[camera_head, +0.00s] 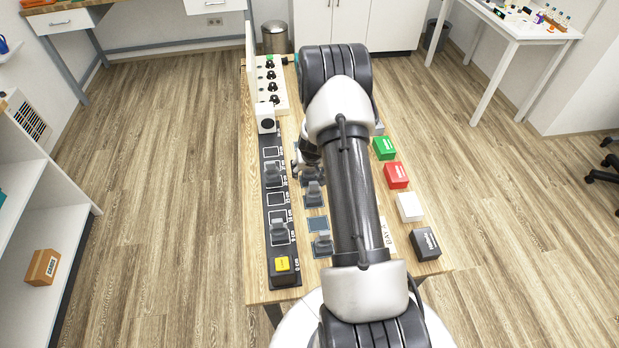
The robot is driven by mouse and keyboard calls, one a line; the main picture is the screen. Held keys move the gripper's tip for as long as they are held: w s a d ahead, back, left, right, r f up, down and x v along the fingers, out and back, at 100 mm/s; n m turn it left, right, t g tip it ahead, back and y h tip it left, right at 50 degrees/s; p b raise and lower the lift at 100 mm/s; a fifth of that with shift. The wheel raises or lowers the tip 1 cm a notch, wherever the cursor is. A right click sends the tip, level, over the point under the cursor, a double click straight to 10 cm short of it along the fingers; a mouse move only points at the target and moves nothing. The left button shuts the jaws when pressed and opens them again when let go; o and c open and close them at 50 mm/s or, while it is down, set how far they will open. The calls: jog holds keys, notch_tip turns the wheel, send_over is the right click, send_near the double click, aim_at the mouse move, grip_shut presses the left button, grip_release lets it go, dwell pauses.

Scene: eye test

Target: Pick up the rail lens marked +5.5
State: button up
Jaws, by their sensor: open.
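A long black rail (268,218) with white outlined slots lies along the left of the table. Grey lens holders stand on it, one near its far part (272,174) and one nearer (279,229). To its right are blue pads with grey lens holders, a middle one (314,190) and a near one (322,242). The markings on the lenses are too small to read, so I cannot tell which is +5.5. My gripper (300,166) is open, low over the far end of the pad row. My arm partly hides it and whatever is beneath it.
A white panel with black knobs (257,88) lies beyond. Green (384,148), red (396,175), white (409,207) and black (425,244) boxes line the table's right side.

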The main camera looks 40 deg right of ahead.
jog(key=shift+w+d+f, duration=0.15)
jog(key=shift+w+f, duration=0.05)
jog(key=shift+f, duration=0.35)
jog(key=shift+c, duration=0.4)
jog(key=c, duration=1.1)
jog(key=shift+r, duration=0.15)
jog(key=shift+c, duration=0.2)
